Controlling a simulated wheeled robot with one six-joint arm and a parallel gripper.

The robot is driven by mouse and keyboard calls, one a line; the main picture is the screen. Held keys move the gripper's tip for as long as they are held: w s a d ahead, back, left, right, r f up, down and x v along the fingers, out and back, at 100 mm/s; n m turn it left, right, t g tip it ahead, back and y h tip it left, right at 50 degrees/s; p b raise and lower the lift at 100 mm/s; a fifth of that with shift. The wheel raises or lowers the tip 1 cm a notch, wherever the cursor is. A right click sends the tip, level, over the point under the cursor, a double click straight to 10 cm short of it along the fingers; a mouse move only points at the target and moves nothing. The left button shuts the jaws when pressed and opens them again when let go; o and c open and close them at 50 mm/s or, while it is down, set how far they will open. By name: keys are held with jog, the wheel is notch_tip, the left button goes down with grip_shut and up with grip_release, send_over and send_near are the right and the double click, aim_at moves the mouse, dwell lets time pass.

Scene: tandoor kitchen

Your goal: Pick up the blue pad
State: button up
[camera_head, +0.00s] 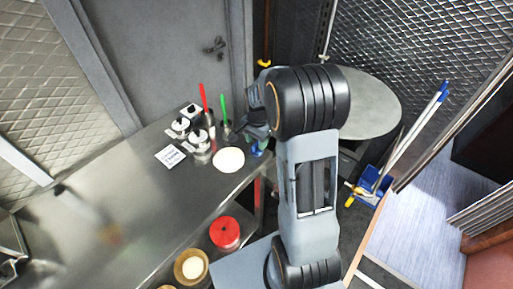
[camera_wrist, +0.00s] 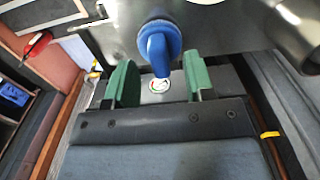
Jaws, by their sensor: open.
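The blue pad (camera_wrist: 158,44) shows in the wrist view as a rounded blue piece with a narrower part pointing down toward my gripper. It sits against the edge of a grey metal surface. A small blue patch that looks like it shows in the head view (camera_head: 258,149) at the counter's edge, mostly hidden by my arm. My gripper (camera_wrist: 158,82) is open, with one green finger on each side of the pad's narrow part. I see no clear contact. In the head view my gripper (camera_head: 257,117) is dark and partly hidden behind my wrist.
The steel counter (camera_head: 140,215) holds a white disc (camera_head: 229,160), dispensers (camera_head: 198,139), a white card (camera_head: 170,155) and upright red (camera_head: 203,97) and green (camera_head: 223,107) handles. A red lid (camera_head: 225,232) is lower.

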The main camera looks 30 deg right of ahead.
jog(key=shift+f, duration=1.05)
jog(key=shift+c, duration=0.3)
grip_shut()
